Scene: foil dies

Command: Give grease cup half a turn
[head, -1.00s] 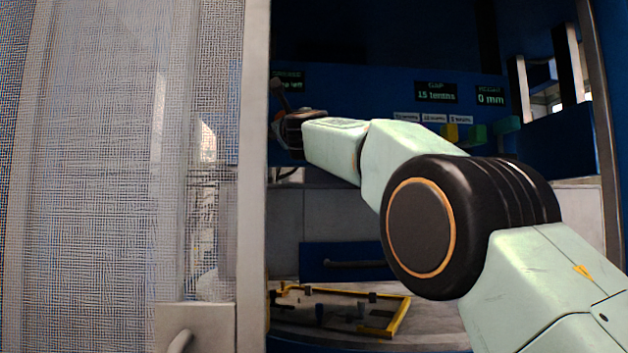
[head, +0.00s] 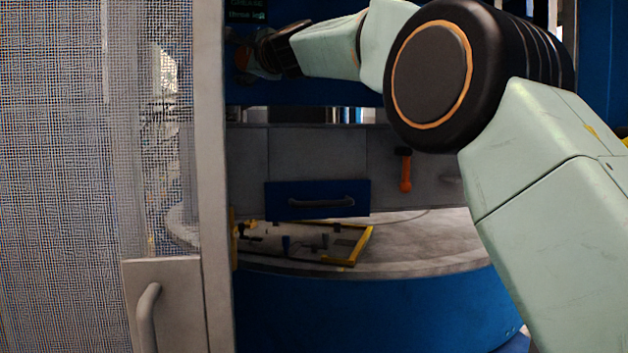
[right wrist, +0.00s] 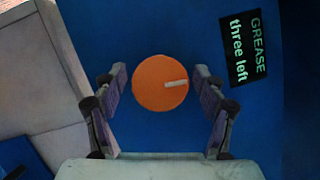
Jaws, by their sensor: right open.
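The grease cup (right wrist: 152,96) is a round orange cap with a pale bar mark, on a blue panel in the right wrist view. The bar runs from its middle toward the right. My right gripper (right wrist: 162,92) is open, with one finger on each side of the cap and a gap showing at both sides. In the head view my right gripper (head: 250,55) is at the blue panel at the upper left, and the cup is mostly hidden there. A display (right wrist: 247,48) beside the cup reads "GREASE three left". My left gripper is not in view.
A mesh door (head: 60,180) with a pale frame and handle (head: 147,318) stands at the left. Below my right arm are a blue drawer (head: 290,212), a yellow-edged tray (head: 347,262) on a round table (head: 430,255), and an orange-handled hammer (head: 406,172).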

